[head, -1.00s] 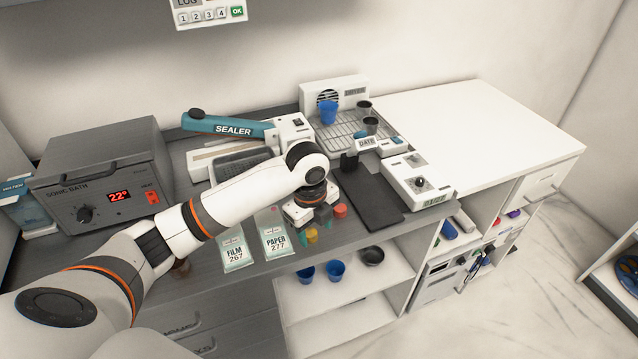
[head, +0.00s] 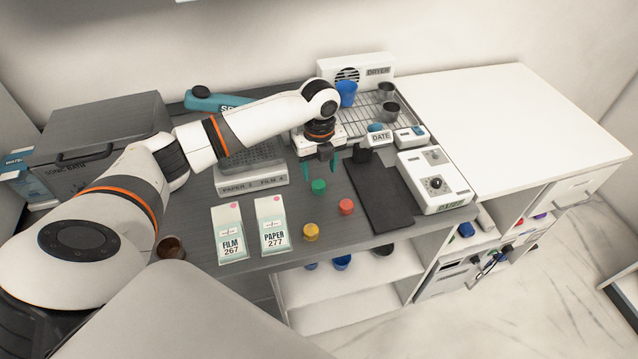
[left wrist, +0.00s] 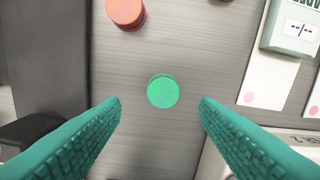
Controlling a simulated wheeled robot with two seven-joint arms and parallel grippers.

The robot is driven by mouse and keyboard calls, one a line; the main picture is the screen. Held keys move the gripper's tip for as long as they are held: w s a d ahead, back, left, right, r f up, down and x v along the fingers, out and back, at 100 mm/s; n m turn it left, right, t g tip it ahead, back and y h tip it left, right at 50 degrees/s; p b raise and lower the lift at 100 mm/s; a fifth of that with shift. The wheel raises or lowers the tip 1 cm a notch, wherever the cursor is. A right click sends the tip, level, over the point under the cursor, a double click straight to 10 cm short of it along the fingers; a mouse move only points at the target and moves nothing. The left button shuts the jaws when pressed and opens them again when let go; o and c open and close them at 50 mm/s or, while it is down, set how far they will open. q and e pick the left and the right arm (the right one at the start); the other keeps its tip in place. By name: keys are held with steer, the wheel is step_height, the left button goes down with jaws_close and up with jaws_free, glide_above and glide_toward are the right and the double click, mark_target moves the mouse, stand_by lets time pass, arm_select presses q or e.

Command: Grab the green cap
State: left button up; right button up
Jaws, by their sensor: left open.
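The green cap (head: 319,186) stands on the grey counter (head: 325,232), behind the red cap (head: 346,206) and the yellow cap (head: 310,231). My left gripper (head: 320,168) is open and empty, just above and behind the green cap in the head view. In the left wrist view the green cap (left wrist: 163,92) lies ahead of the gap between the teal fingertips (left wrist: 160,101), apart from both. The red cap (left wrist: 126,12) shows at the top there. My right gripper is not in view.
A black mat (head: 378,196) lies right of the caps, with a white device (head: 435,183) beyond it. A rack (head: 362,121) with cups is behind. The counter's front edge is close to the yellow cap.

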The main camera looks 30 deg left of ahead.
mark_target(318, 184)
arm_select(q)
steer(key=f, duration=0.1)
steer(key=f+p, duration=0.1)
steer(key=f, duration=0.1)
steer(key=shift+s+f, duration=0.25)
steer(key=shift+f, duration=0.5)
steer(key=c, duration=1.1)
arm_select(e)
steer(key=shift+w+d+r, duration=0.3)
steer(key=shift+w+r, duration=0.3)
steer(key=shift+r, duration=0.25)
